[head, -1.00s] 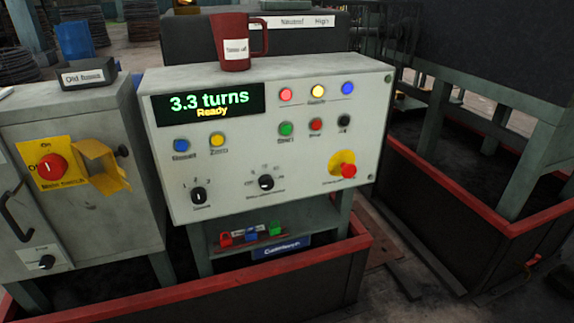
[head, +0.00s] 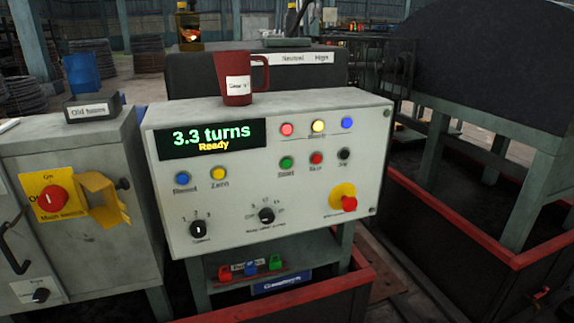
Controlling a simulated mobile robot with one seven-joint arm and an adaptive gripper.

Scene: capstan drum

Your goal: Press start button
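The green start button (head: 286,163) is on the front of a pale control panel (head: 300,215), in the middle row, left of a red stop button (head: 317,158) and a black jog button (head: 344,154). Nothing touches or covers it. The display (head: 212,138) above left reads "3.3 turns" and "Ready". My gripper is not in view.
A red emergency stop (head: 348,203) on a yellow base sits at the panel's lower right. A red mug (head: 236,80) stands on top of the panel. A cabinet with a red main switch (head: 53,198) is at left. Red-railed barriers (head: 470,253) stand at right.

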